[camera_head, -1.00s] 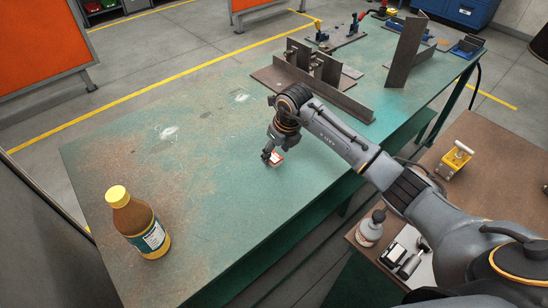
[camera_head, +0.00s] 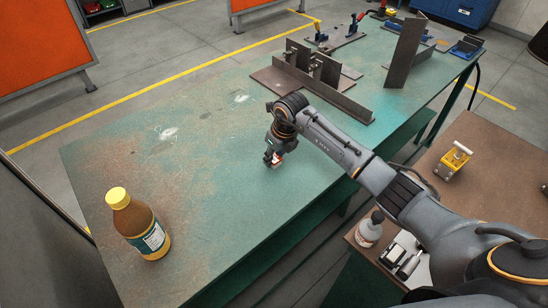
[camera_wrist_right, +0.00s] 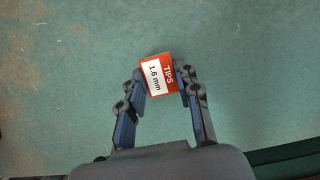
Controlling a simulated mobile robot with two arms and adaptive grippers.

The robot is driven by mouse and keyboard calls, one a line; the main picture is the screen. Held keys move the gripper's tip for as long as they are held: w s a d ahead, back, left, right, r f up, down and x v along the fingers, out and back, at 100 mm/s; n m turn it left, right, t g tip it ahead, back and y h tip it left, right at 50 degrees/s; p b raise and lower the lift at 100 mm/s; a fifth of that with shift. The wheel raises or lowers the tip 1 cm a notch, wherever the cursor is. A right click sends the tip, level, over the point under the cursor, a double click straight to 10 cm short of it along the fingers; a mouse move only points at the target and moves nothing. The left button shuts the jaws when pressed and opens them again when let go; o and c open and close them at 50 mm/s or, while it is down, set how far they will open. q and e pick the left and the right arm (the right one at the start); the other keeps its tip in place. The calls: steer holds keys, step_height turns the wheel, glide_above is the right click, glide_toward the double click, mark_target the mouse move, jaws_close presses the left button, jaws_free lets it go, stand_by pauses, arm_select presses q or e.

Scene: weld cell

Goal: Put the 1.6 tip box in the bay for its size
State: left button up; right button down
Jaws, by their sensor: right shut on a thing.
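The 1.6 tip box (camera_wrist_right: 156,76) is small, orange and white, with "TIPS 1.6 mm" printed on its face. My right gripper (camera_wrist_right: 158,80) is shut on it, with one finger on each side. In the head view the right gripper (camera_head: 273,160) is low over the green table (camera_head: 200,190), and a small orange part of the box (camera_head: 278,158) shows at its fingers. I cannot tell whether the box touches the table. No bay marked with a size can be made out. My left gripper is not in view.
A brown bottle with a yellow cap (camera_head: 140,222) stands at the table's near left. Metal fixture plates (camera_head: 318,80) and an upright plate (camera_head: 405,50) stand farther back. A brown side table at right holds a yellow-handled block (camera_head: 453,162) and a grey bottle (camera_head: 369,230). The table's middle is clear.

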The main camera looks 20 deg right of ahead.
mark_target(275, 158)
steer(key=shift+r, duration=0.5)
step_height(275, 158, up, 2)
steer(key=shift+r+b, duration=0.2)
steer(key=shift+b, duration=0.4)
steer(key=s+a+r+b, duration=0.1)
steer(key=s+a+r, duration=0.1)
steer(key=s+r, duration=0.4)
steer(key=s+a+r+b, duration=0.1)
steer(key=s+a+r, duration=0.25)
steer(key=s, duration=0.35)
steer(key=s+d+f+n+g, duration=0.1)
steer(key=s+n+g, duration=0.2)
steer(key=n, duration=1.3)
steer(key=s+d+n+g+h, duration=0.1)
steer(key=s+n+g, duration=0.2)
steer(key=s+n, duration=0.5)
steer(key=n, duration=0.8)
steer(key=shift+f+p, duration=0.3)
steer(key=shift+f, duration=0.1)
